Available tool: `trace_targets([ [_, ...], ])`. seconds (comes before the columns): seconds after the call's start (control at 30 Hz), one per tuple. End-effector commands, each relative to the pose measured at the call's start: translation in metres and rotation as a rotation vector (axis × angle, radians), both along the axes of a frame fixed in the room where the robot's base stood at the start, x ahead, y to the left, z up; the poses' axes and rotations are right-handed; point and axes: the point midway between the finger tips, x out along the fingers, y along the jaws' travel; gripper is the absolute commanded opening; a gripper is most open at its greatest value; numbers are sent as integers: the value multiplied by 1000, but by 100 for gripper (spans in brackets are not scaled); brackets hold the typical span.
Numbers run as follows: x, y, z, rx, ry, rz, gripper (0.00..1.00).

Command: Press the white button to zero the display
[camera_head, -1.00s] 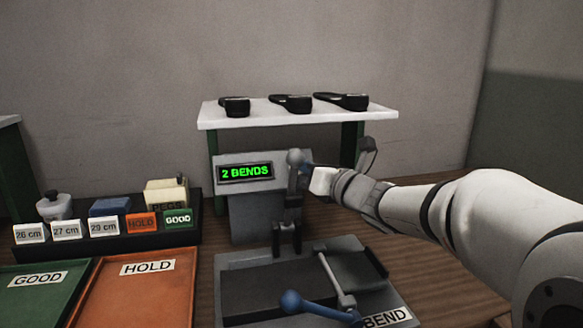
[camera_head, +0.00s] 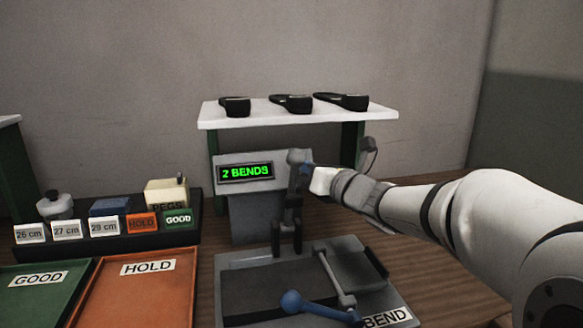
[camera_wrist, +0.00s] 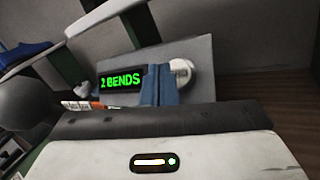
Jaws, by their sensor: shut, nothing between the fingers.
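The white button (camera_wrist: 183,70) is round and sits on the grey display panel, right of the display in the wrist view. My gripper's blue fingers (camera_wrist: 160,86) are shut and empty. They overlap the button's left edge in the wrist view; I cannot tell whether they touch it. In the head view my gripper (camera_head: 307,170) is in front of the panel's right side, and the button cannot be made out there. The display (camera_head: 245,172) reads "2 BENDS" in green, also in the wrist view (camera_wrist: 121,80).
A dark upright lever (camera_head: 290,205) stands close left of my gripper. The press base (camera_head: 235,262) has a blue-knobbed lever (camera_head: 292,302). A white shelf (camera_head: 300,118) holds black shoe parts above. Green (camera_head: 30,300) and orange (camera_head: 135,300) trays lie left.

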Motion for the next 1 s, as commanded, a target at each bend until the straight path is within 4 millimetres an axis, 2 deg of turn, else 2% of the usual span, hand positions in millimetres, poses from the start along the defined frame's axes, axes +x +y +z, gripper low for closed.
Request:
trace_targets([
  [1.0, 11, 2, -6, 0, 0, 0, 0],
])
